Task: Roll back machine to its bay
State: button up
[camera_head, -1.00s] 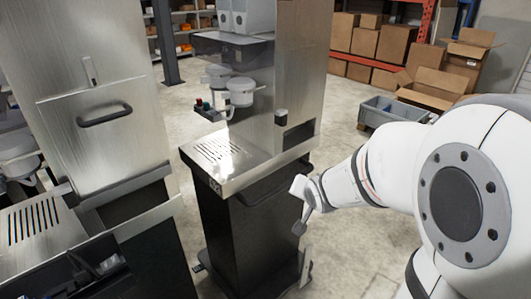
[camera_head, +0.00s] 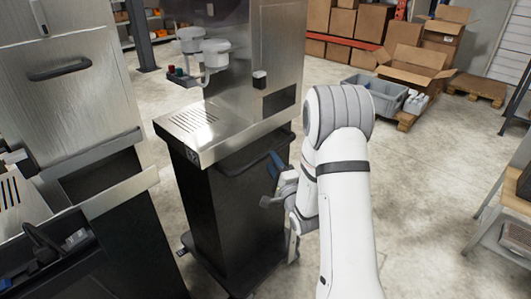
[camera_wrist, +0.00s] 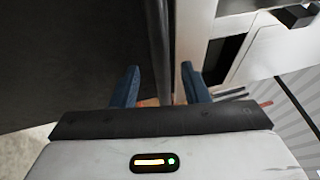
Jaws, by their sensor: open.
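A dispensing machine (camera_head: 225,210) stands in the middle of the head view. It has a steel upper part, a slotted steel drip tray (camera_head: 200,121) and a dark cabinet below on casters. A dark bar handle (camera_head: 253,158) runs along the cabinet just under the tray. My gripper (camera_head: 273,181) is at the right end of this handle. In the wrist view my gripper (camera_wrist: 160,88) has its two blue fingers apart. A dark grey bar (camera_wrist: 160,40) runs between them, apparently the handle. Whether the fingers touch it cannot be told.
Another steel machine (camera_head: 75,100) stands close on the left. A grey crate (camera_head: 375,97) and open cardboard boxes (camera_head: 415,67) are at the back right. A table (camera_head: 505,220) is at the right edge. Concrete floor (camera_head: 430,180) is clear between.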

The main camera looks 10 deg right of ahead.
jog(key=x, duration=0.6)
jog(key=shift+w, duration=0.25)
jog(key=shift+a+r, duration=0.1)
grip_shut()
